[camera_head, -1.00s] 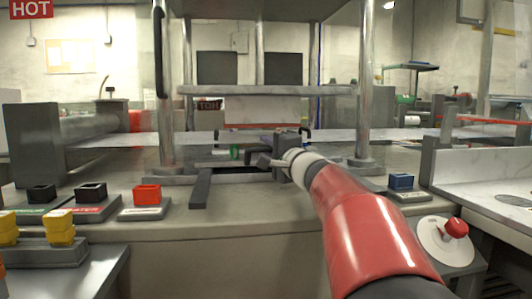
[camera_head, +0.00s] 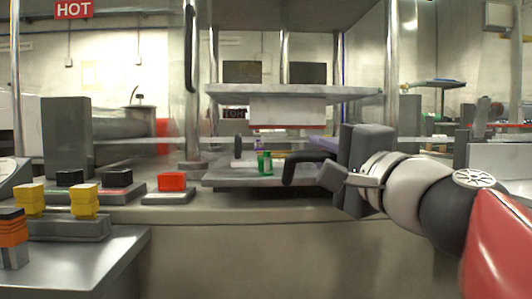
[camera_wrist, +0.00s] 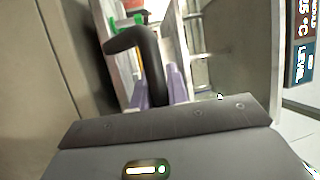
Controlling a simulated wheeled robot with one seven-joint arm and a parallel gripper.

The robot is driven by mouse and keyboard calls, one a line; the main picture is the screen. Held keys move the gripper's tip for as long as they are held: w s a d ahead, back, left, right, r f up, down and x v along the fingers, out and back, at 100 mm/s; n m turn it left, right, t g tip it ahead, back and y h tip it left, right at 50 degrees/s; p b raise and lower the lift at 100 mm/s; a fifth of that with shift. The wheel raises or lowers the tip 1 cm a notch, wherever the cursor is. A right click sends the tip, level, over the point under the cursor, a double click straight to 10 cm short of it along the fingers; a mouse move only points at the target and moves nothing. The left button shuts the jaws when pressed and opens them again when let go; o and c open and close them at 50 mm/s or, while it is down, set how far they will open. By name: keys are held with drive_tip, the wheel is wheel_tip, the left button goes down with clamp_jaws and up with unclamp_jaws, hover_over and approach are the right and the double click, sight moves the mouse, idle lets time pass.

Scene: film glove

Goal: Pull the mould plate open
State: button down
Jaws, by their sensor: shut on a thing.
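The mould plate (camera_head: 230,182) is a grey flat plate low in the press, between the metal columns. A black bent handle (camera_head: 300,168) is at its right, by my gripper (camera_head: 325,146). In the wrist view the handle (camera_wrist: 148,45) rises between the light purple fingers of my gripper (camera_wrist: 160,82), which is shut on it. The gripper's grey body hides part of the plate and the handle's far end. A small green piece (camera_head: 265,163) stands over the plate. I cannot tell how far the plate is out.
The upper press plate (camera_head: 290,95) hangs above, with a pale block under it. A red button box (camera_head: 172,182) and several yellow and black ones stand at the left on the counter. Metal columns (camera_head: 193,90) flank the press.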

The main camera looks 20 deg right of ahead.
drive_tip(key=shift+s+a+f, duration=0.1)
drive_tip(key=shift+s+a, duration=0.15)
drive_tip(key=shift+s, duration=0.55)
drive_tip(key=shift+s+a, duration=0.2)
drive_tip(key=shift+s, duration=0.6)
drive_tip(key=c, duration=1.4)
unclamp_jaws()
drive_tip(key=shift+o, duration=0.2)
approach(326, 154)
drive_tip(key=shift+w, duration=0.65)
